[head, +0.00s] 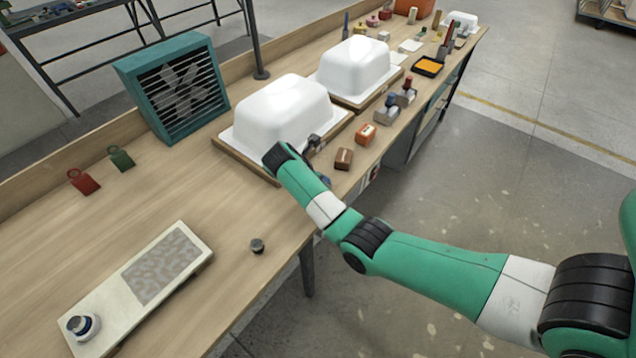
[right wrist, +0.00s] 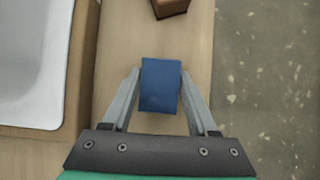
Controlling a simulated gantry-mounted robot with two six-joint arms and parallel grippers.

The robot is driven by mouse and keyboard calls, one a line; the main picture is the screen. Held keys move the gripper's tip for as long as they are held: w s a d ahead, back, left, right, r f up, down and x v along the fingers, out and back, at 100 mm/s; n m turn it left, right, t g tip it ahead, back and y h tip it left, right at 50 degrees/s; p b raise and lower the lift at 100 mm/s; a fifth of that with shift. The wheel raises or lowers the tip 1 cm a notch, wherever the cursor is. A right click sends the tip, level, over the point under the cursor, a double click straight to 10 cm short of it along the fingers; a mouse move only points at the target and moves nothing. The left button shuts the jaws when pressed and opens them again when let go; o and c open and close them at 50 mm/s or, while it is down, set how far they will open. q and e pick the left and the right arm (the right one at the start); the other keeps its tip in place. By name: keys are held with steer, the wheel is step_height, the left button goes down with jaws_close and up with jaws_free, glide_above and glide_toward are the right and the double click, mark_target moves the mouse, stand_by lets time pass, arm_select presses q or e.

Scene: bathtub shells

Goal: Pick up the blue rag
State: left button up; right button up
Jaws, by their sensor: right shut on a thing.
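The blue rag (right wrist: 160,86) shows in the right wrist view as a small folded dark blue block. My right gripper (right wrist: 160,74) has one finger along each side of it and is shut on it. The rag is over the wooden bench strip beside a white tub shell; I cannot tell whether it touches the bench. In the head view my right arm reaches in from the right to the bench's front edge, and a small bit of blue (head: 325,182) shows beside its wrist. The arm mostly hides the gripper there. My left gripper is not in view.
The near white tub shell (head: 278,112) sits on a wooden board close to my right wrist. A brown block (head: 344,158) and an orange box (head: 365,134) stand along the front edge. A teal fan unit (head: 175,88) stands behind.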

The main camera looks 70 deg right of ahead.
steer(key=shift+r+p, duration=0.4)
steer(key=shift+r, duration=0.2)
step_height(320, 180, up, 3)
steer(key=shift+f+p, duration=0.1)
steer(key=shift+p, duration=0.9)
steer(key=s+a+r+p, duration=0.9)
steer(key=s+p, duration=0.1)
steer(key=p, duration=0.6)
steer(key=shift+a, duration=0.3)
